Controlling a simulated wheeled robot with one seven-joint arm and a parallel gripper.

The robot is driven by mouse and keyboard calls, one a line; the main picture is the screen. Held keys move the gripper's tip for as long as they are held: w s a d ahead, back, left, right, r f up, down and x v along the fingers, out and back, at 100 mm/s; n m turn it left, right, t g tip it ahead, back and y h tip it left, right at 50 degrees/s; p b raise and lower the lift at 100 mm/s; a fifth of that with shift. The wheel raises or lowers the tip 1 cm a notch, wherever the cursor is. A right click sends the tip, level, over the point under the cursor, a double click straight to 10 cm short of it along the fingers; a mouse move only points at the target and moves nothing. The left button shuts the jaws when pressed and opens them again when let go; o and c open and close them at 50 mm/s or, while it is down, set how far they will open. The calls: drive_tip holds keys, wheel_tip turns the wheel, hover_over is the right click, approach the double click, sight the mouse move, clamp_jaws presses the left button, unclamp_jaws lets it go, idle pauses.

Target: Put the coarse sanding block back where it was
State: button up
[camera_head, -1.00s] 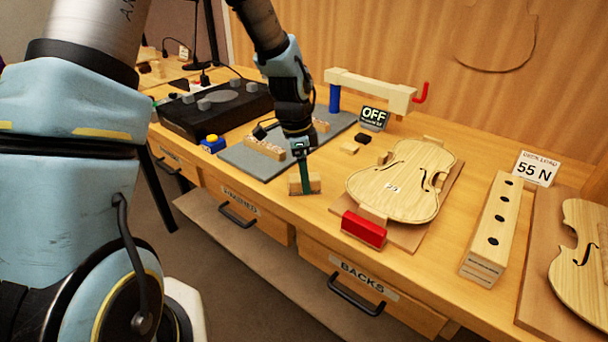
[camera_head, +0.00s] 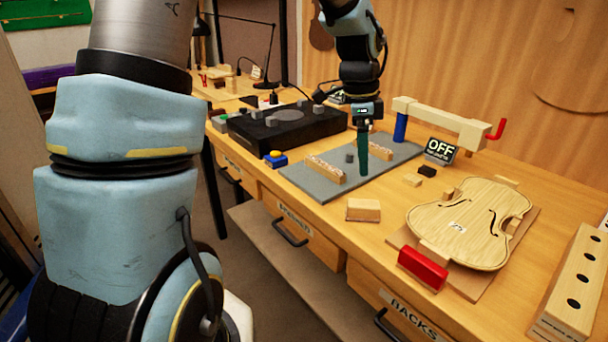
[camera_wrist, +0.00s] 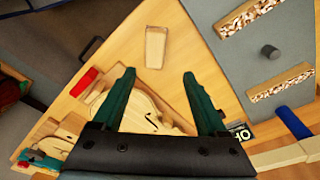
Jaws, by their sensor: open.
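A pale wooden block (camera_head: 363,209) with a darker lower edge lies near the bench's front edge, left of the violin body. It looks like the sanding block, but I can read no grit mark on it. It also shows in the wrist view (camera_wrist: 155,47), lying clear of the fingers. My gripper (camera_head: 363,160) points down over the grey mat (camera_head: 318,183), behind the block and apart from it. In the wrist view my gripper (camera_wrist: 158,74) has its two green fingers wide apart with nothing between them.
Two speckled strips (camera_head: 325,169) and a small grey peg (camera_head: 349,158) are on the mat. A violin body (camera_head: 470,225) with a red block (camera_head: 422,268) is to the right. A clamp (camera_head: 440,119) and an OFF display (camera_head: 440,150) stand behind. Bare bench surrounds the block.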

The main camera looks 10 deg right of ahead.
drive_tip(key=s+a+f+n+t, duration=0.1)
drive_tip(key=s+a+f+n, duration=0.1)
drive_tip(key=a+n, duration=0.8)
drive_tip(key=s+a+f+n+t+y, duration=0.1)
drive_tip(key=s+a+n, duration=0.1)
drive_tip(key=a+n, duration=0.8)
drive_tip(key=a, duration=0.8)
drive_tip(key=shift+s+a+f, duration=0.2)
drive_tip(key=shift+a+f, duration=0.15)
drive_tip(key=shift+a, duration=0.05)
